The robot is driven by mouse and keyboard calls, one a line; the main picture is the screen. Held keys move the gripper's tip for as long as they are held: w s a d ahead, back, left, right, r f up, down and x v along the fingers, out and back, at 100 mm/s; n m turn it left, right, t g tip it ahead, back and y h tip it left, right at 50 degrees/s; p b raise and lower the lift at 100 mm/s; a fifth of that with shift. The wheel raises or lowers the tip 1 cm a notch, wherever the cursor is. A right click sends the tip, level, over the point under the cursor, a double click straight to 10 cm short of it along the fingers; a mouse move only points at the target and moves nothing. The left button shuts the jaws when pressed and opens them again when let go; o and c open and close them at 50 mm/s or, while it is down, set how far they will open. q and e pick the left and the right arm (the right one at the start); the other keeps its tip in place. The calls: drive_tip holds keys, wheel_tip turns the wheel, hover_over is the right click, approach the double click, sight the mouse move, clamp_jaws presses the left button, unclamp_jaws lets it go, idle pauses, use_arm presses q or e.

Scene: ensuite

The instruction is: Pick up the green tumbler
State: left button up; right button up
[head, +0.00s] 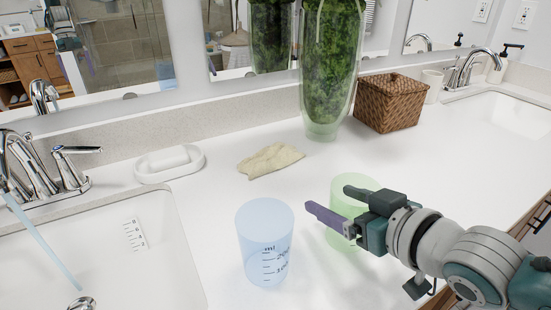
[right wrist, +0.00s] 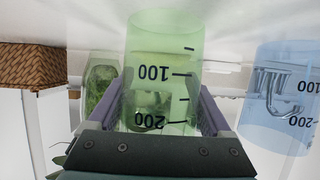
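The green tumbler (head: 350,204) stands upright on the white counter, a see-through green cup. In the right wrist view the tumbler (right wrist: 160,60) appears upside down with dark volume marks. My right gripper (head: 329,199) is open, with one finger on each side of the tumbler. In the right wrist view small gaps show between the tumbler and the fingers of the gripper (right wrist: 160,92). The near finger and the gripper body hide part of the tumbler in the head view. My left gripper is in neither view.
A blue measuring tumbler (head: 264,240) stands close to the left of the green one. Behind are a beige cloth (head: 270,159), a soap dish (head: 170,164), a tall plant vase (head: 330,70) and a wicker basket (head: 390,104). A sink (head: 95,245) lies at left.

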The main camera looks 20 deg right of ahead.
drive_tip(key=c, duration=0.9)
drive_tip(key=shift+r, duration=0.1)
